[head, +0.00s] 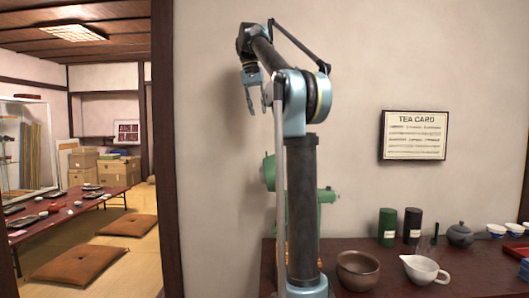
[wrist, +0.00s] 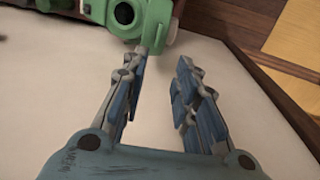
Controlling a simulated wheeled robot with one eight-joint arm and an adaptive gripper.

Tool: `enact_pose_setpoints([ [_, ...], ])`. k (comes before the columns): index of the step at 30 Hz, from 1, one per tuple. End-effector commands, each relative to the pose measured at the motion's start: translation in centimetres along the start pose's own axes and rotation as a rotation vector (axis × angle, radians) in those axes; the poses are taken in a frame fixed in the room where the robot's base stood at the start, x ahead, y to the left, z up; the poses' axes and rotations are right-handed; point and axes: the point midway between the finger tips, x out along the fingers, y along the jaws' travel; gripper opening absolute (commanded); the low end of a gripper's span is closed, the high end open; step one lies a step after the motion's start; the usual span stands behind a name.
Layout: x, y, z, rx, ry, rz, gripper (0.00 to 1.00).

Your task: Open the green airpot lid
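The green airpot (head: 327,196) stands behind my arm in the head view, which hides most of it. A rounded green part (head: 268,172) shows left of the arm; I cannot tell whether it is the lid or how far it is raised. My gripper (head: 256,100) hangs above and left of that part, fingers downward. In the wrist view, the airpot's green top (wrist: 95,12), with a dark round centre, lies at the upper edge beyond the fingertips. My gripper (wrist: 162,58) is open, with nothing between its fingers. The left fingertip overlaps the green part in the picture; contact is unclear.
On the dark table are a brown bowl (head: 358,270), a white spouted pitcher (head: 424,269), a green canister (head: 388,227), a black canister (head: 412,226) and a grey teapot (head: 460,235). A wall stands behind. A doorway to a tatami room is at left.

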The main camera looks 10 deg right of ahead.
Motion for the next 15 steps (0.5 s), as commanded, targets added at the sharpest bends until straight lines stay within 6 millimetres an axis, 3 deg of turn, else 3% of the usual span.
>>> enact_pose_setpoints([
  [15,7.6,0.5,0.0,0.007,-0.001,0.0,0.28],
])
